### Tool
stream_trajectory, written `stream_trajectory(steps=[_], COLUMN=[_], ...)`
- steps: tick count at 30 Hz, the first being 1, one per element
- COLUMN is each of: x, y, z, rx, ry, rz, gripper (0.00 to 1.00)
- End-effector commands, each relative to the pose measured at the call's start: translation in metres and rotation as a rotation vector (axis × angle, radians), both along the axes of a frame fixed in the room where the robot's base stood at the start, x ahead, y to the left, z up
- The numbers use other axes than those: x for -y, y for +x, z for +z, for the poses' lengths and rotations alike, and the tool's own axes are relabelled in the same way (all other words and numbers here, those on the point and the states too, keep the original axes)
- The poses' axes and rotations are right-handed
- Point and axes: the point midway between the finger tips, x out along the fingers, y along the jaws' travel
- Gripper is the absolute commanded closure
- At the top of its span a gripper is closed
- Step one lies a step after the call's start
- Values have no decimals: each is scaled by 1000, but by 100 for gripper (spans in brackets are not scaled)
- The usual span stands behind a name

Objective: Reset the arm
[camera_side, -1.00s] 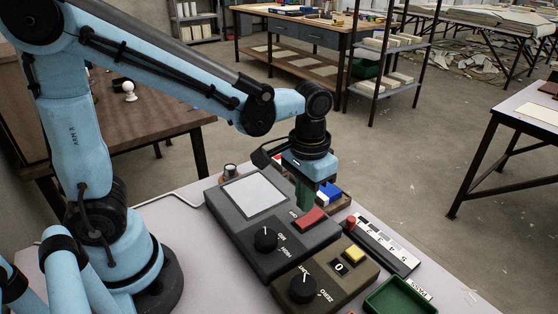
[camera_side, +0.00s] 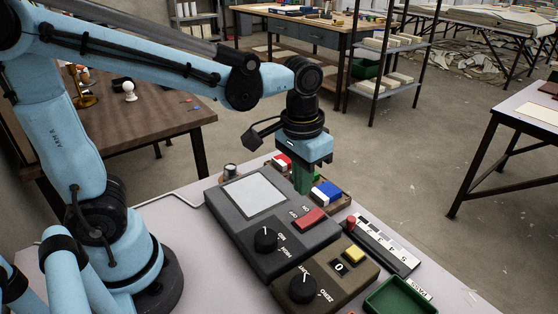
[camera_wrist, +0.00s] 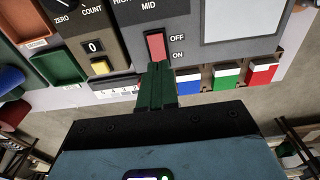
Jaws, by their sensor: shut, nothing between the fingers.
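My gripper (camera_side: 302,184) has green fingers that are shut and empty. It points down above the back right edge of the dark control box (camera_side: 225,212), behind the red rocker switch (camera_side: 310,219). In the wrist view the shut fingers (camera_wrist: 157,72) show at the centre, with their tips just below the red switch (camera_wrist: 156,46) in the picture. The switch has OFF and ON marks beside it. I cannot tell whether the fingertips touch anything, but they look raised clear of the box.
Red, green and blue blocks with white parts (camera_side: 327,193) sit in a tray behind the fingers. A brown box with a dial (camera_side: 302,288), counter and yellow button (camera_side: 354,254) stands in front. A numbered slider (camera_side: 385,245) and green tray (camera_side: 400,298) lie at right.

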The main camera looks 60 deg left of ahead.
Motion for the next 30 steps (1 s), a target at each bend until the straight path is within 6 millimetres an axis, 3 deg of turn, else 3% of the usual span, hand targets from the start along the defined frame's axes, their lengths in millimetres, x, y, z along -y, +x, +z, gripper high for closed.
stream_trajectory(steps=[15, 30], x=[-55, -63], y=[-28, -31], z=[14, 14], rx=[474, 562], ry=[-4, 11], rz=[5, 3], gripper=[100, 100])
